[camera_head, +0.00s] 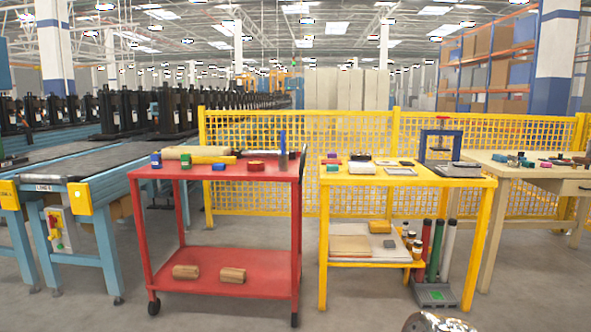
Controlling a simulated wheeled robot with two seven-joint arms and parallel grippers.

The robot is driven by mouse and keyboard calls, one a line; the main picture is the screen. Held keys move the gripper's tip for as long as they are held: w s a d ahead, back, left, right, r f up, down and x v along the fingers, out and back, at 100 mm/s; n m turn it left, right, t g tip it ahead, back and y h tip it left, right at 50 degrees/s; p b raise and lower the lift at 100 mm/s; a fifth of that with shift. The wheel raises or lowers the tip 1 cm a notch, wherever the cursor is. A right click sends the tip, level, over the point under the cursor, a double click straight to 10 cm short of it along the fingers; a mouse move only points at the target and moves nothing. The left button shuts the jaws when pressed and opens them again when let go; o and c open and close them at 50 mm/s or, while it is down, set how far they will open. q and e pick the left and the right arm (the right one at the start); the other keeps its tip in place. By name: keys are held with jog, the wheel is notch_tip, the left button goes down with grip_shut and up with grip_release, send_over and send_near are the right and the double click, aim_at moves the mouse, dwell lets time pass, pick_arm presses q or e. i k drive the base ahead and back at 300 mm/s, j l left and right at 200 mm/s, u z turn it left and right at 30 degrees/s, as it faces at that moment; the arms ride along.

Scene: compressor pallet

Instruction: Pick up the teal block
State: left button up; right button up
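A similar small green block (332,168) lies at the left front of the yellow table (400,178), and another green block (186,160) lies on the top of the red cart (225,174). At this size I cannot tell for sure which of them is the teal one.
A yellow mesh fence (300,130) runs behind the tables. A blue-framed conveyor (80,170) stands at the left. A blue press frame (440,145) rises from the yellow table's back right. Open grey floor lies in front.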

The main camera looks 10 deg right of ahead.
aim_at(331, 168)
jog(key=i+l+u, duration=0.75)
jog(key=l, duration=0.35)
